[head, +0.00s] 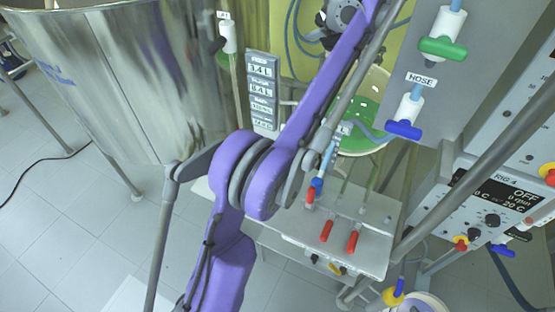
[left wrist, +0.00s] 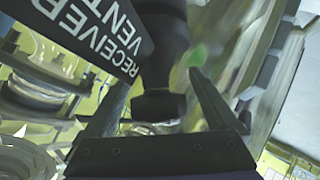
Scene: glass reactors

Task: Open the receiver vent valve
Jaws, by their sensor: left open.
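In the left wrist view a black label (left wrist: 92,40) reads RECEIVER VENT. Right beside it is a dark valve body with a dark, blocky handle (left wrist: 160,104). My left gripper (left wrist: 157,80) is open, with one finger on each side of the handle. I cannot tell whether either finger touches it. In the head view my purple left arm reaches to the upper right, and its far end is at the top edge. I cannot make out the vent valve in the head view. My right gripper is not in view.
A large steel vessel (head: 130,75) stands at left. Green (head: 443,47) and blue (head: 404,129) valve handles are on the right, near a HOSE label (head: 421,79). Red handles (head: 327,231) hang by a grey bench (head: 375,255). A control box (head: 490,205) stands at right.

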